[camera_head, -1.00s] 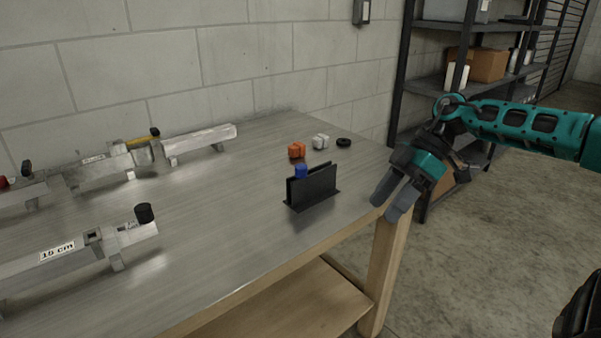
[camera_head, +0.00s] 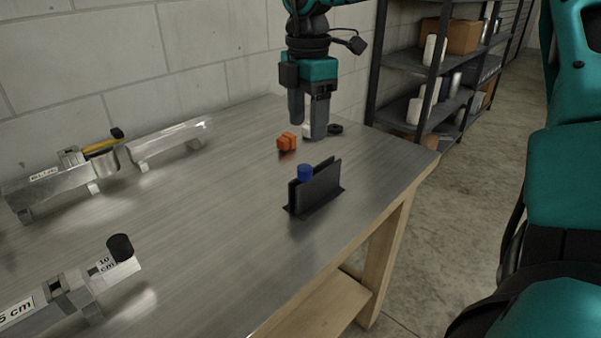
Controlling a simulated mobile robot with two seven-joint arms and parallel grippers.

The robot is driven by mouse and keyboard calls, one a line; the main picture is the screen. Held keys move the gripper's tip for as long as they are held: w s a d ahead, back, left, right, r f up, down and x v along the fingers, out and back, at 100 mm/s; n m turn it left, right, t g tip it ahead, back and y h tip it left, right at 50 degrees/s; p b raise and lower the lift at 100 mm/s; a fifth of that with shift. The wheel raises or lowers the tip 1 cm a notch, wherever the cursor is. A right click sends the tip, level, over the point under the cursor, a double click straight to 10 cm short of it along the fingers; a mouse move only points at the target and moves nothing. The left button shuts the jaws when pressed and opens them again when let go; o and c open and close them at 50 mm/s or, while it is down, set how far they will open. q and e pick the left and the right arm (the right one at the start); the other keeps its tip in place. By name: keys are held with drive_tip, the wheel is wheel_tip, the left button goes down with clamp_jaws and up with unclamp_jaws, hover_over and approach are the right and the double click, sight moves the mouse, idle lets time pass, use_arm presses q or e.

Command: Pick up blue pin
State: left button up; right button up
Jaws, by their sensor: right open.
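The blue pin (camera_head: 304,173) stands in a black holder (camera_head: 320,190) with two upright plates on the metal table. Only its blue top shows; the rest is hidden between the plates. My right gripper (camera_head: 307,130) points down above the table, behind and above the holder. It is open and empty, with its fingers apart, and does not touch the pin. My left gripper is not in view.
An orange piece (camera_head: 287,142) lies left of the gripper, and a black ring (camera_head: 335,128) lies right of it. A white piece is partly hidden by a finger. Aluminium trailers (camera_head: 165,144) stand at the left. Bare table (camera_head: 210,230) lies left of the holder.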

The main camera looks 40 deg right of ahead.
sight(305, 167)
wheel_tip(305, 167, down, 3)
drive_tip(key=shift+f, duration=1.05)
wheel_tip(305, 167, down, 4)
drive_tip(key=shift+w+a+f, duration=0.1)
drive_tip(key=shift+a+f, duration=0.05)
drive_tip(key=c, duration=1.1)
clamp_jaws()
